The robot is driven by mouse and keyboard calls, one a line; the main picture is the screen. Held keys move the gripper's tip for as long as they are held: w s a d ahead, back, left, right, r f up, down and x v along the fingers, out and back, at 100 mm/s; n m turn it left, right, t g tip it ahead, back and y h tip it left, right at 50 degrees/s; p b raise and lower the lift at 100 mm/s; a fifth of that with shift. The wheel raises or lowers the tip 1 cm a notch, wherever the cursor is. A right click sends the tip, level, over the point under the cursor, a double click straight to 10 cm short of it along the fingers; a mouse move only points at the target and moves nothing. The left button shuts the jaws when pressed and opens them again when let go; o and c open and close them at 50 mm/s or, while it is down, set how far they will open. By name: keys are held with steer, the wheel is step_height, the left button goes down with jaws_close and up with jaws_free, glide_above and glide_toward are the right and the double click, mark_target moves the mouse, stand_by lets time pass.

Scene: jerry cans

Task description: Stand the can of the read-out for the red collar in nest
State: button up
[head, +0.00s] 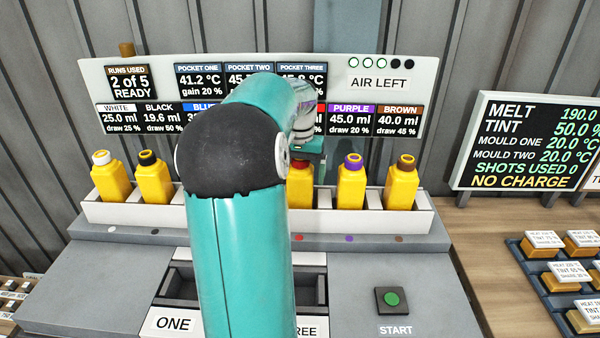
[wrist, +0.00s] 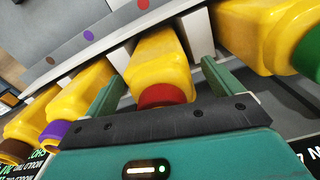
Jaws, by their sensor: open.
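The yellow can with the red collar (head: 300,185) stands upright in the pale rack, partly hidden by my arm. In the wrist view this can (wrist: 158,65) lies between the two teal fingers of my gripper (wrist: 160,85). The fingers are open, one on each side of it; I cannot tell whether either touches it. In the head view my arm covers most of the gripper. The red read-out (head: 321,108) shows only as a sliver beside my arm. A dark recess (head: 180,285) lies behind the label ONE; the label ending in REE is partly covered.
The rack (head: 412,220) also holds white (head: 110,182), black (head: 154,182), purple (head: 351,185) and brown (head: 401,185) collared cans. A green-collared can (wrist: 265,35) is close beside in the wrist view. A START button (head: 392,299) sits front right.

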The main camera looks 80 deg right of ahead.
step_height(320, 180, up, 14)
steer(key=shift+f, duration=0.1)
stand_by(0.4)
steer(key=w+a+f+n+t, duration=0.1)
steer(key=w+a+n, duration=0.3)
steer(key=w+a, duration=0.75)
steer(key=w+a+n+t, duration=0.2)
steer(key=w+a+n, duration=0.45)
steer(key=a, duration=0.85)
steer(key=a+f+n+t, duration=0.1)
steer(key=a+f+n, duration=0.2)
steer(key=a, duration=1)
steer(key=a+f+n+t, duration=0.1)
steer(key=a+f+n, duration=0.3)
steer(key=a, duration=0.9)
steer(key=shift+s+f+t, duration=0.3)
steer(key=shift+s+f, duration=0.1)
steer(key=shift+f, duration=0.45)
